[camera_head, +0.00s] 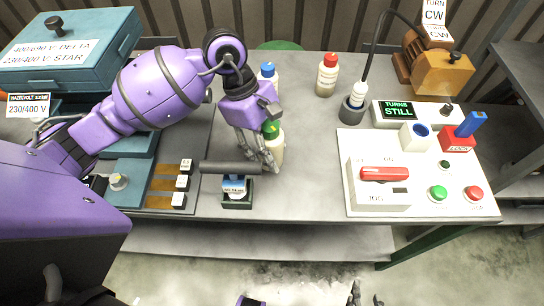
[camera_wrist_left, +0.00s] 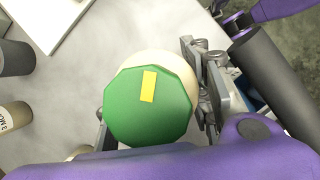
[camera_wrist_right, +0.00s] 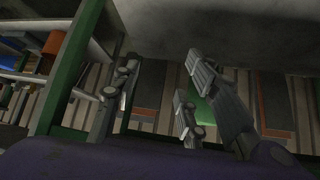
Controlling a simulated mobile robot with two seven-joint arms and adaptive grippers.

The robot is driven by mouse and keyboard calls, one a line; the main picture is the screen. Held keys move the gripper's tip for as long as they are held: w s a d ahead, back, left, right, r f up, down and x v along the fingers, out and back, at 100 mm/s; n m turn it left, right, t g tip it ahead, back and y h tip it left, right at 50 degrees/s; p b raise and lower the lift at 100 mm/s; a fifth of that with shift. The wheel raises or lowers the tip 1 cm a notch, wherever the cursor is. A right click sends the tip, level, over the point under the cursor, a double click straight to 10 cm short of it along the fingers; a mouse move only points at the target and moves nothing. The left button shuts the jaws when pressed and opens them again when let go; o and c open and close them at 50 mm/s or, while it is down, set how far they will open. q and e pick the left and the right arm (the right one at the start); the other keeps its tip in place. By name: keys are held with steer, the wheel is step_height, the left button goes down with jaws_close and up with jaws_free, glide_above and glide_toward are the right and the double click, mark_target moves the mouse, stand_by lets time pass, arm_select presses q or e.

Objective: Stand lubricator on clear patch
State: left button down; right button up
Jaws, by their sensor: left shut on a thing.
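The lubricator appears to be the cream bottle (camera_head: 279,152) with a green cap. In the left wrist view its green cap (camera_wrist_left: 148,108), with a yellow mark, fills the middle. My left gripper (camera_head: 261,160) is shut on this bottle from above, a finger on each side. The bottle looks upright over the grey table, right of the dark-handled device; whether its base touches the table is hidden. My right gripper (camera_wrist_right: 165,100) is open and empty, low in front of the table; only its fingertips show at the bottom of the head view.
The device with a dark horizontal bar (camera_head: 230,168) stands close left of the bottle. Blue-capped (camera_head: 267,75) and red-capped (camera_head: 327,75) bottles stand behind. A white control panel (camera_head: 415,205) lies to the right. Bare grey table (camera_head: 312,165) lies between bottle and panel.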

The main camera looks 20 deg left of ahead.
arm_select(q)
step_height(320, 180, down, 5)
steer(key=shift+f+b, duration=0.1)
steer(key=shift+b, duration=0.95)
steer(key=c, duration=1.4)
jaws_free()
steer(key=shift+f, duration=0.15)
steer(key=shift+o, duration=1)
arm_select(e)
steer(key=shift+s+d+f, duration=0.1)
steer(key=shift+s+f, duration=0.1)
steer(key=shift+f, duration=0.35)
steer(key=shift+s+d+f, duration=0.1)
steer(key=shift+s+f, duration=0.1)
steer(key=shift+f, duration=0.35)
